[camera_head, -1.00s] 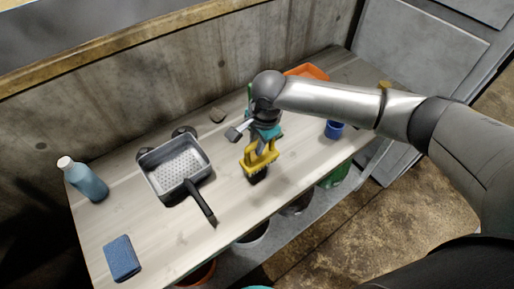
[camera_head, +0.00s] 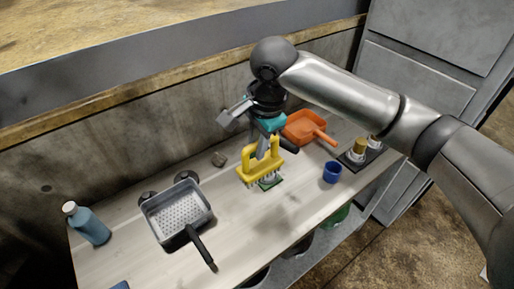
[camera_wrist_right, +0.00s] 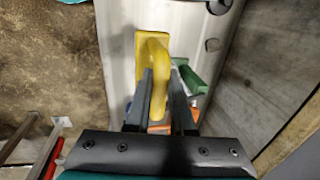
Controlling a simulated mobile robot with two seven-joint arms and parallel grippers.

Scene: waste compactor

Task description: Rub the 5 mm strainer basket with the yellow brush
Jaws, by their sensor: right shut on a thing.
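The strainer basket (camera_head: 208,212) is a grey rectangular pan with a perforated bottom and a black handle, lying on the bench left of centre in the head view. My right gripper (camera_head: 266,148) is shut on the handle of the yellow brush (camera_head: 247,178). The brush hangs bristles down above the bench, to the right of the basket and apart from it. In the right wrist view, the yellow brush (camera_wrist_right: 148,45) shows between the fingers of my right gripper (camera_wrist_right: 161,78). My left gripper is not in view.
A blue bottle (camera_head: 91,228) stands at the left. A green item (camera_head: 271,183) shows just below the brush. An orange dustpan (camera_head: 303,128), a blue cup (camera_head: 332,172) and a dark tray (camera_head: 374,156) are at the right. A concrete wall (camera_head: 130,160) runs behind the bench.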

